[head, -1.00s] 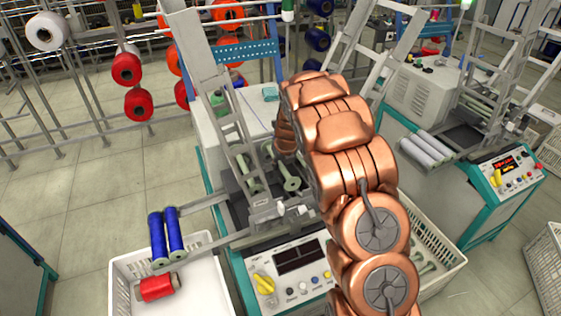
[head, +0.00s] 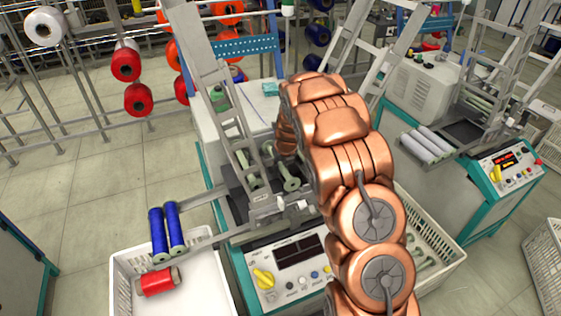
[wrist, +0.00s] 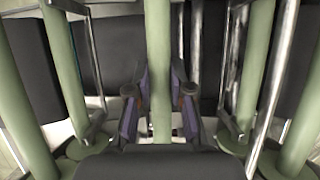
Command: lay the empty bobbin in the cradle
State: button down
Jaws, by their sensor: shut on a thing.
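In the wrist view my gripper (wrist: 160,92) has its two dark fingers on either side of a pale green empty bobbin (wrist: 160,45) and is shut on it. The bobbin runs upright through the middle of the picture; its lower end is hidden by the gripper. In the head view my copper arm hides the gripper. A green bobbin (head: 290,178) shows just left of the arm, above the winding machine (head: 285,262); I cannot tell whether it is the held one. The cradle cannot be made out clearly in either view.
More green bobbins (wrist: 65,70) and thin metal bars stand close on both sides of the gripper. A white crate (head: 455,247) with several empty bobbins is right of the machine. Blue spools (head: 157,235) lie on rails at left, above a white bin (head: 125,262) holding a red spool (head: 158,281).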

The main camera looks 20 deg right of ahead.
jog(key=shift+f, duration=1.75)
jog(key=shift+f+p, duration=0.25)
jog(key=shift+p, duration=0.15)
jog(key=c, duration=1)
grip_release()
jog(key=shift+o, duration=0.2)
jog(key=shift+s, duration=0.1)
